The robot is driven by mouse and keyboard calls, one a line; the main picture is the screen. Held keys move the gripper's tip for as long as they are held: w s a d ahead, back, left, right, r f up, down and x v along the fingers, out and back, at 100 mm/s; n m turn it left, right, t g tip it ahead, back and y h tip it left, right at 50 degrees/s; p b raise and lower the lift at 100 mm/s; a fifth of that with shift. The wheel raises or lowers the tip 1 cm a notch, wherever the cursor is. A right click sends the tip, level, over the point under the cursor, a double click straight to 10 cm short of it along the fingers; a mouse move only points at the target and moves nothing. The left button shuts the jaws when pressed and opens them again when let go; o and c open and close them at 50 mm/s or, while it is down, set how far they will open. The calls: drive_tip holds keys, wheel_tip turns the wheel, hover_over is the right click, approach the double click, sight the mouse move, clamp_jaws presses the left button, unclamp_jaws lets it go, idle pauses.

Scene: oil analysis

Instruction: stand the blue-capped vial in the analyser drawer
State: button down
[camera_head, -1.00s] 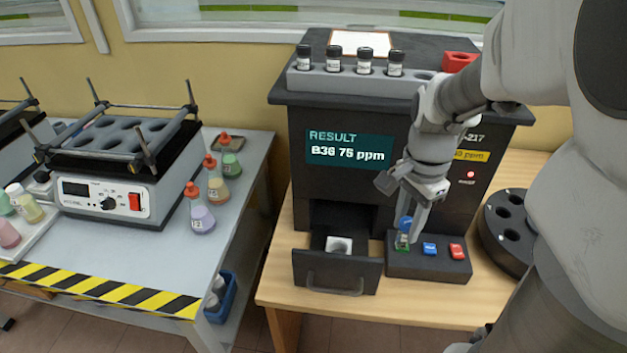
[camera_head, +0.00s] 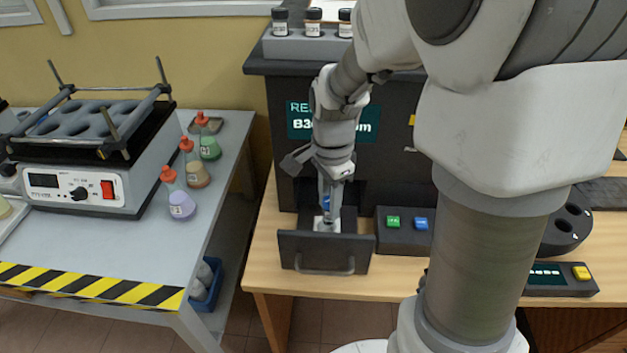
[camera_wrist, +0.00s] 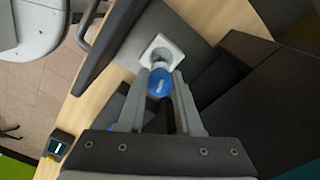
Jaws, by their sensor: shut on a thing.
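The blue-capped vial (camera_wrist: 159,83) is between the two fingertips of my gripper (camera_wrist: 160,88) in the wrist view. My gripper (camera_head: 329,212) is shut on it, and only a bit of blue cap (camera_head: 326,203) shows in the head view. The open analyser drawer (camera_head: 297,254) is directly below the gripper. In the wrist view the white square holder (camera_wrist: 173,46) in the drawer has a round opening right by the vial's lower end. I cannot tell how far the vial is inside that opening.
The button box (camera_head: 388,240), with green and blue buttons, stands just right of the drawer. A dark round carousel (camera_head: 566,229) and a small device with a yellow button (camera_head: 560,281) are further right. Flasks (camera_head: 181,203) and a shaker (camera_head: 90,185) stand on the left bench.

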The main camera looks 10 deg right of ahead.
drive_tip(key=shift+a+f+b, duration=0.1)
drive_tip(key=shift+f+b, duration=0.65)
drive_tip(key=shift+f, duration=1.3)
drive_tip(key=shift+f, duration=0.1)
drive_tip(key=shift+f, duration=0.15)
drive_tip(key=c, duration=0.6)
unclamp_jaws()
drive_tip(key=shift+r, duration=0.2)
